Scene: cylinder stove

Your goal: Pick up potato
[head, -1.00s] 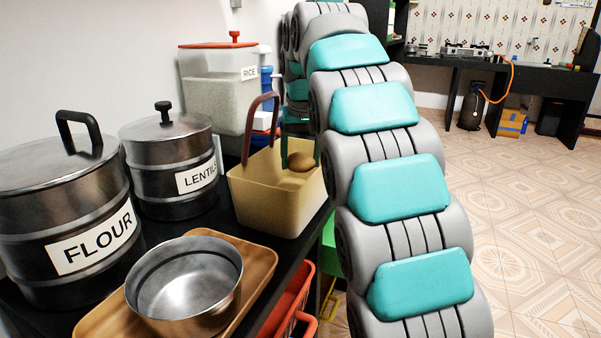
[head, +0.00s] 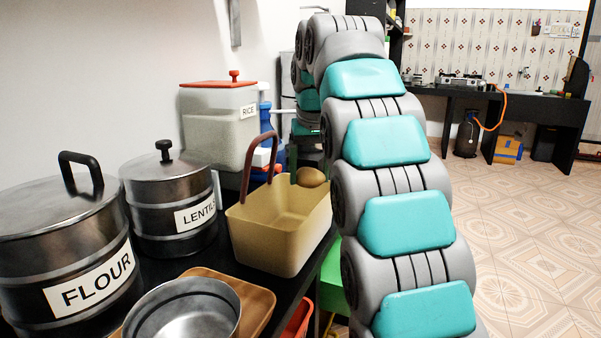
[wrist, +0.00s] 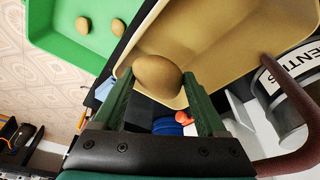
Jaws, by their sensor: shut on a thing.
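A brown potato (head: 311,177) is held at the far end of the yellow basket (head: 270,240), near the height of its rim. In the wrist view the potato (wrist: 158,75) sits between the green fingertips of my gripper (wrist: 163,88), which is shut on it. The basket (wrist: 205,50) lies beyond the potato in that view. In the head view my arm hides most of the gripper; one green finger shows beside the potato. Two more potatoes (wrist: 83,25) lie in a green container (wrist: 62,30) in the wrist view.
The basket's raised brown handle (head: 258,165) stands close to my gripper. FLOUR (head: 65,250) and LENTILS (head: 170,200) canisters stand left, a RICE container (head: 220,125) behind. A metal bowl (head: 185,315) sits in front. Open floor (head: 530,230) lies right.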

